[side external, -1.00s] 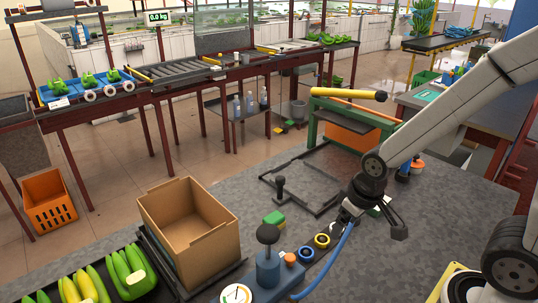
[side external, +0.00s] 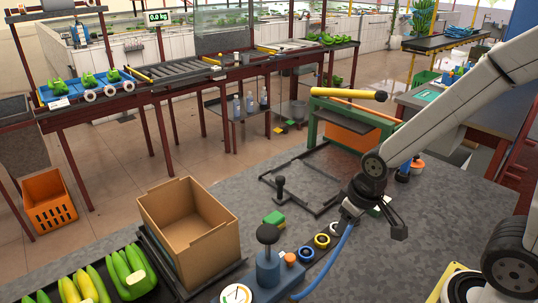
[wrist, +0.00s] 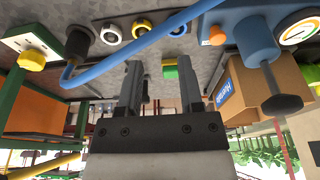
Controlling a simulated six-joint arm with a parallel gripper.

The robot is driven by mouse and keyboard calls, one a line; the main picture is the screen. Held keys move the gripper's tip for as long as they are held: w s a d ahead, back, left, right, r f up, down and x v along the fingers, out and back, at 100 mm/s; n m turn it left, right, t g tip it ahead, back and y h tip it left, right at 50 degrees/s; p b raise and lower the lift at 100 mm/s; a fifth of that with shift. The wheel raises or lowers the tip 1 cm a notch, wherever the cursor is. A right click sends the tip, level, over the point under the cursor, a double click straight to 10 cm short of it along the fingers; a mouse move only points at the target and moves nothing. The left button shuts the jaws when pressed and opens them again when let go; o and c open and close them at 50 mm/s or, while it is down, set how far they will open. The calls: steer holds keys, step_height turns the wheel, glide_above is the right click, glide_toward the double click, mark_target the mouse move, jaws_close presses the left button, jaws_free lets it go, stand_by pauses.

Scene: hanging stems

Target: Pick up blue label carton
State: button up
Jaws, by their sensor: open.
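An open-topped brown cardboard carton (side external: 188,238) stands upright at the lower left in the side view, on a dark platform. Its inside looks empty as far as I can see. In the wrist view the carton (wrist: 262,88) is at the right, upside down in the picture, with a blue label (wrist: 224,92) on one face. The side view does not show that label clearly. My gripper (side external: 374,220) is well to the right of the carton, over the grey worktop. In the wrist view its two fingers (wrist: 160,82) are apart with nothing held between them.
A blue lever device (side external: 268,265) with a dial, coloured rings (side external: 321,240) and a green-yellow block (side external: 274,220) stand between my gripper and the carton. A blue hose (side external: 335,258) curves there. Green and yellow bananas (side external: 95,280) lie at lower left. A black frame (side external: 305,180) lies behind.

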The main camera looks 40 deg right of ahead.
step_height(320, 180, up, 4)
steer(key=f+g, duration=0.1)
glide_above(212, 202)
steer(key=shift+s+d+r, duration=0.1)
steer(key=shift+d+r, duration=0.15)
steer(key=shift+d, duration=0.05)
steer(key=shift+f, duration=1.3)
steer(key=shift+w+a+f, duration=0.1)
steer(key=shift+w+f, duration=0.15)
steer(key=shift+f, duration=1.05)
steer(key=shift+w+a+f, duration=0.1)
steer(key=shift+w+f, duration=0.1)
steer(key=shift+f, duration=1.05)
